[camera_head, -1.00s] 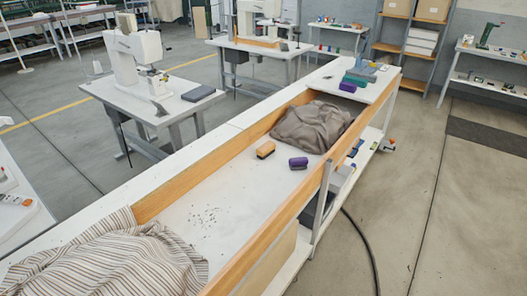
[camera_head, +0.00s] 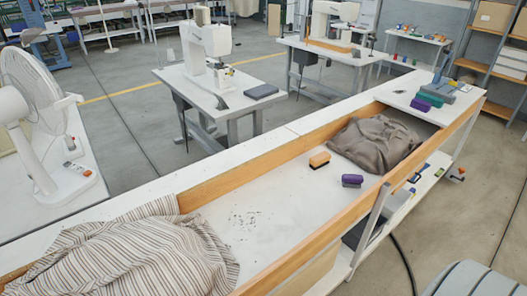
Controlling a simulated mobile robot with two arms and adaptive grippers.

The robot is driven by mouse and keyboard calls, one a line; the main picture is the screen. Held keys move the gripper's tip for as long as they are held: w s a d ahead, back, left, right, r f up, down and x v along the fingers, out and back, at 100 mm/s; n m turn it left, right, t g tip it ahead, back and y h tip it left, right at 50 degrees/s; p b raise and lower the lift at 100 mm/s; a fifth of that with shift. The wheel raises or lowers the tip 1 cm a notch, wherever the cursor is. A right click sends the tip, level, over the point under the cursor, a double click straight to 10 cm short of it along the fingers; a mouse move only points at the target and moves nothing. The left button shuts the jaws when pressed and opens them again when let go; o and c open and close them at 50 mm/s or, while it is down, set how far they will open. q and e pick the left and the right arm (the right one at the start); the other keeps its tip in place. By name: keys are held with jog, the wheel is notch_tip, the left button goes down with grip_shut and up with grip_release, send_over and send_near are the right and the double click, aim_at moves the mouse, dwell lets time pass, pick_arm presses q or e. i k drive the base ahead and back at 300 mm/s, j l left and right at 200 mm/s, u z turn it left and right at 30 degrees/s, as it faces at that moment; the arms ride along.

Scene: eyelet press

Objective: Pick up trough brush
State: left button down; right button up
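A long white trough (camera_head: 222,211) with wooden side boards runs from the lower left to the upper right. Two small brush-like blocks lie apart on its floor. One is an orange-tan block with a dark lower part (camera_head: 319,160). The other is a purple block with a dark lower part (camera_head: 352,181), nearer the front board. I cannot tell for sure which is the trough brush. Neither of my grippers is in view.
Striped cloth (camera_head: 130,258) fills the trough's near end; brown-grey cloth (camera_head: 375,144) lies beyond the blocks. Dark specks (camera_head: 248,220) dot the floor between. A white fan (camera_head: 35,105) stands at left. A grey rounded shape, unclear to me, fills the lower right corner.

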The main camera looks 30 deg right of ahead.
aim_at(316, 162)
jog(key=l+u, duration=0.2)
jog(key=l, duration=0.3)
jog(key=l+u, duration=0.2)
jog(key=l, duration=0.3)
jog(key=k+l+u, duration=0.2)
jog(key=l, duration=0.3)
jog(key=l+u, duration=0.2)
jog(key=l, duration=0.3)
jog(key=k+l+u, duration=0.2)
jog(key=l, duration=0.25)
